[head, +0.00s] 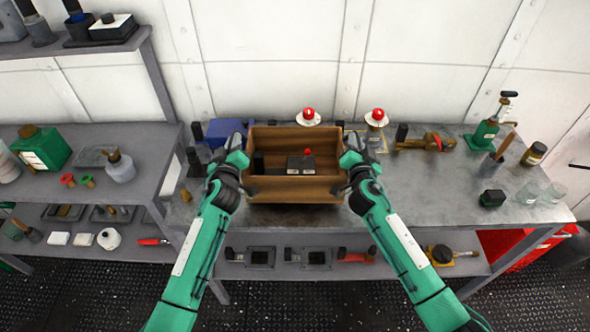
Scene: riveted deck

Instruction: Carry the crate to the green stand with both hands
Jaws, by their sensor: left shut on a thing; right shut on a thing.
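The crate (294,190) is a brown open box at the middle of the head view, over the front part of the grey workbench. It looks level. I cannot tell whether its bottom touches the bench. Inside are a dark block with a red knob (301,163) and a small black object (259,164). My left gripper (241,157) is shut on the crate's left side. My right gripper (349,160) is shut on its right side. The fingertips are partly hidden against the walls.
The grey workbench (430,190) has clear room right of the crate. Behind stand two red-topped white items (377,118) and a brass tool (424,142). A green press (485,134) and glass jars (553,193) are at right. A grey shelf (130,190) adjoins at left.

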